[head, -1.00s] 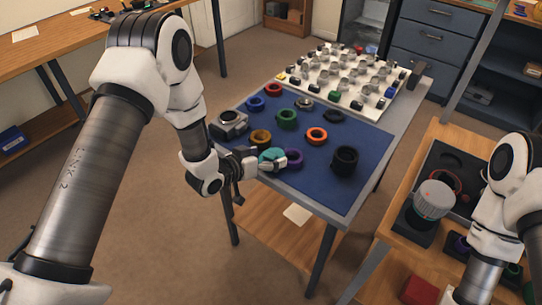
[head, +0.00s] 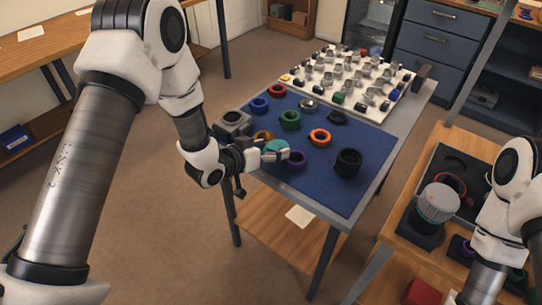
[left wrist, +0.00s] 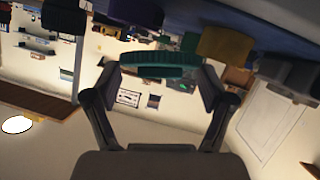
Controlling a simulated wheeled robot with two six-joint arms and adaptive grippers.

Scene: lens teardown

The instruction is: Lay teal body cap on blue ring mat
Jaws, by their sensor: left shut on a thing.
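The teal body cap (head: 274,147) is a disc between the fingers of my left gripper (head: 272,153), over the front left part of the blue ring mat (head: 325,185). In the left wrist view the teal cap (left wrist: 160,62) sits across the two fingertips of my left gripper (left wrist: 160,85), which is shut on it. I cannot tell whether the cap touches the mat. My right arm enters at the right; its gripper is out of view.
A purple ring (head: 296,160) and a gold ring (head: 264,136) are close to the cap. Orange (head: 320,138), green (head: 290,119), blue (head: 260,104) and black (head: 348,162) rings stand on the mat. A grey box-like part (head: 232,122) is at its left edge.

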